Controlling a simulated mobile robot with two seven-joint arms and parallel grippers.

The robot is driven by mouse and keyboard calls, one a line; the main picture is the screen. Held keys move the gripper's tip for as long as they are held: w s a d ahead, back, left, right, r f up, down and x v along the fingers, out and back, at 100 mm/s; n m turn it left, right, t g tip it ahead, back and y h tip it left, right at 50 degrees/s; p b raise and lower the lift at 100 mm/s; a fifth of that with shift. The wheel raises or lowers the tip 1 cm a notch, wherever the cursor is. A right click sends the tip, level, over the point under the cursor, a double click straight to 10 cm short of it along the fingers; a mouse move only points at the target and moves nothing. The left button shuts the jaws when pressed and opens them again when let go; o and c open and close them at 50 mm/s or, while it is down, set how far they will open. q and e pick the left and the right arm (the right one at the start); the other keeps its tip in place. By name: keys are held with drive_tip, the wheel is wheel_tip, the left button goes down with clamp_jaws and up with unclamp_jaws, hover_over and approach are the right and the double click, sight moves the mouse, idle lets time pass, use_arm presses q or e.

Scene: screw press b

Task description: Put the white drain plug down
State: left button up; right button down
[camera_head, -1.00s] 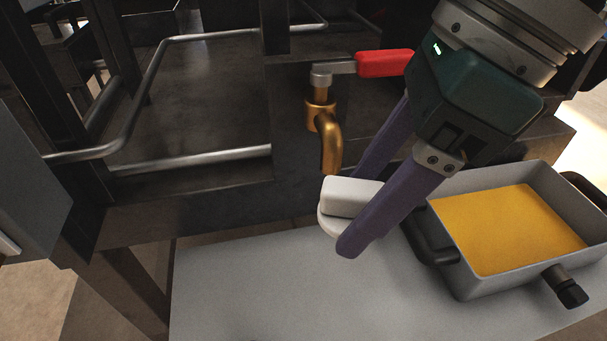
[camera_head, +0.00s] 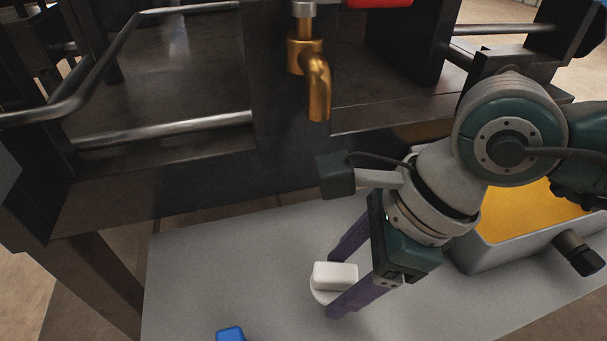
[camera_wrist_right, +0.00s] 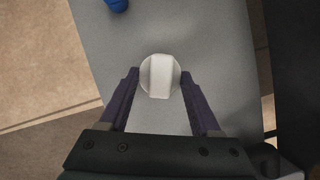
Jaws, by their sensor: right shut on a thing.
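The white drain plug (camera_head: 335,276) has a round base with a raised block on top. It is between the purple fingers of my right gripper (camera_head: 336,286), low over the grey tabletop (camera_head: 230,270). My right gripper is shut on it. In the right wrist view the plug (camera_wrist_right: 160,76) sits at the fingertips, with the grey surface behind it. I cannot tell whether its base touches the table. My left gripper is not in view.
A grey tray (camera_head: 480,262) with yellow contents stands to the right, partly hidden by my arm. A brass tap (camera_head: 317,85) hangs from the dark press frame behind. A blue object (camera_head: 231,334) lies at the front edge of view. The table's left part is clear.

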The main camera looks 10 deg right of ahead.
wheel_tip(320, 180, down, 3)
drive_tip(key=shift+r+b, duration=0.2)
drive_tip(key=shift+b, duration=0.1)
drive_tip(key=shift+c, duration=0.5)
unclamp_jaws()
drive_tip(key=p+v, duration=0.4)
drive_tip(key=v, duration=0.8)
drive_tip(key=shift+s+a+r, duration=0.1)
